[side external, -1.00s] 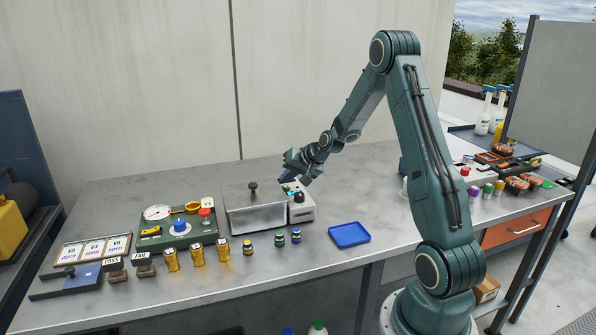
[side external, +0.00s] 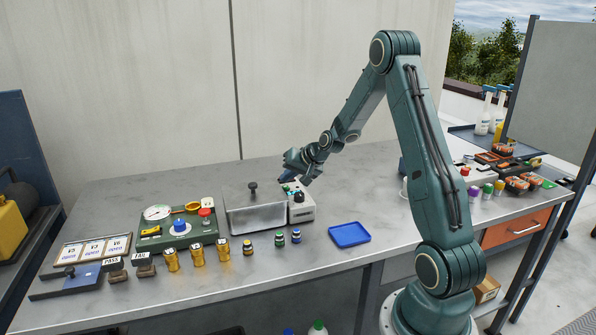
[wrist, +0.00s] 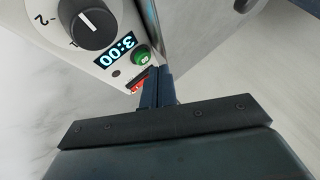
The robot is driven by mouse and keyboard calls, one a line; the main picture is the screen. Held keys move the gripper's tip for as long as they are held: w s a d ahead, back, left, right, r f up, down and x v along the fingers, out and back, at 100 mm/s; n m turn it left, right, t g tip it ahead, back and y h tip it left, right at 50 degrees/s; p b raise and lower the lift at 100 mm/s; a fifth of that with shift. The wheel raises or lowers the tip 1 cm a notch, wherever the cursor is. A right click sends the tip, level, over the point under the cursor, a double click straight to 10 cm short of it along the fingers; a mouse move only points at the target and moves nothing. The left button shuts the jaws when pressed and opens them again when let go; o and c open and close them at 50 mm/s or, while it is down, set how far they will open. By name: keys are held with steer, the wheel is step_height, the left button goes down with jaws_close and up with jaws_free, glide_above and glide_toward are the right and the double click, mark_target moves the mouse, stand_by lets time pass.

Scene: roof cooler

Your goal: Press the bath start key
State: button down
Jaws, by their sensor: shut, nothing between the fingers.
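The bath (side external: 256,212) is a metal tank with a black-knobbed lid, standing mid-bench, with a white control box (side external: 302,208) on its right. My gripper (wrist: 157,71) is shut and empty. Its tips are just beside the green key and partly cover the red switch. I cannot tell whether they touch the panel. In the side view my gripper (side external: 287,178) hangs over the control box.
A blue tray (side external: 349,234) lies right of the control box. Small vials (side external: 280,239) and brass weights (side external: 197,252) stand in front of the bath. A green instrument case (side external: 178,228) is on the left. The bench behind the bath is clear.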

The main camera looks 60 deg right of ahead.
mark_target(288, 191)
steer(key=shift+f, duration=0.9)
stand_by(1.4)
steer(key=shift+r, duration=0.85)
steer(key=shift+r, duration=0.1)
step_height(288, 191, up, 5)
steer(key=shift+f, duration=0.1)
stand_by(0.7)
stand_by(0.5)
